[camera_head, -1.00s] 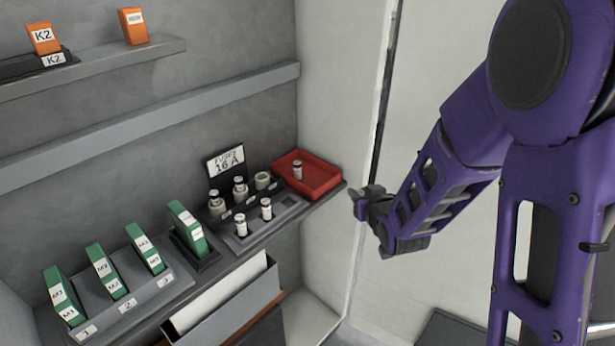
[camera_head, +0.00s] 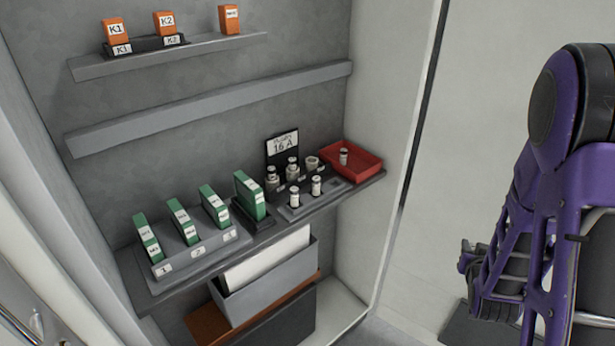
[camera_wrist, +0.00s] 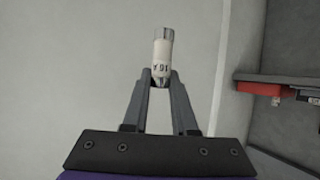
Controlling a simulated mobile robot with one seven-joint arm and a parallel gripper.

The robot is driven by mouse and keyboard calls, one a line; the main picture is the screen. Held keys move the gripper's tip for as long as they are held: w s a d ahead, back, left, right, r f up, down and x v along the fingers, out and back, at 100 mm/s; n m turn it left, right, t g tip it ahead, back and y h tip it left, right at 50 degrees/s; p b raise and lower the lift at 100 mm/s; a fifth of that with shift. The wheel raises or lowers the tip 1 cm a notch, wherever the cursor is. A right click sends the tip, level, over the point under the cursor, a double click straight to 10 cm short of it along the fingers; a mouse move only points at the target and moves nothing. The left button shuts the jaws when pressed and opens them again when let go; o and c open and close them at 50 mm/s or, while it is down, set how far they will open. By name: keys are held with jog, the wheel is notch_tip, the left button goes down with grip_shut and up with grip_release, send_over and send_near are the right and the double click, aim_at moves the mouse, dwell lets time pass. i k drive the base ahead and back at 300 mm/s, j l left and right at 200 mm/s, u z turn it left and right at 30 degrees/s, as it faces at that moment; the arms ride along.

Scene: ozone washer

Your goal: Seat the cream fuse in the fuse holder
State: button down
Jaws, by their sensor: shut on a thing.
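My gripper (camera_wrist: 161,82) is shut on a cream fuse (camera_wrist: 161,58) with metal end caps and a "16 A" label; the fuse points up and out from the fingertips in the wrist view. In the head view my gripper (camera_head: 466,256) is at the right, well apart from the shelf, and the fuse in it cannot be made out. The fuse holder (camera_head: 291,180) stands on the shelf below a "16 A" sign (camera_head: 283,144). Its left and middle sockets hold fuses; its right socket (camera_head: 312,162) looks empty.
A grey tray (camera_head: 331,190) in front holds two fuses. A red tray (camera_head: 370,162) at the shelf's right end holds one fuse. Green modules (camera_head: 180,222) stand to the left, orange relays (camera_head: 115,32) on the upper shelf. A white side wall (camera_head: 392,90) bounds the shelf's right.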

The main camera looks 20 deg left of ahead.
aim_at(311, 168)
jog(key=k+j+u, duration=0.1)
jog(key=k+u, duration=0.3)
jog(key=u, duration=1.15)
jog(key=i+l, duration=0.1)
jog(key=l, duration=0.35)
jog(key=i+l, duration=0.1)
jog(key=l, duration=0.35)
jog(key=i+l+u, duration=0.1)
jog(key=l, duration=0.4)
jog(key=i+l, duration=0.1)
jog(key=l, duration=0.35)
jog(key=i+j, duration=0.15)
jog(key=j, duration=0.15)
jog(key=i+j, duration=0.15)
jog(key=j, duration=0.15)
jog(key=k+l, duration=0.25)
jog(key=l, duration=0.25)
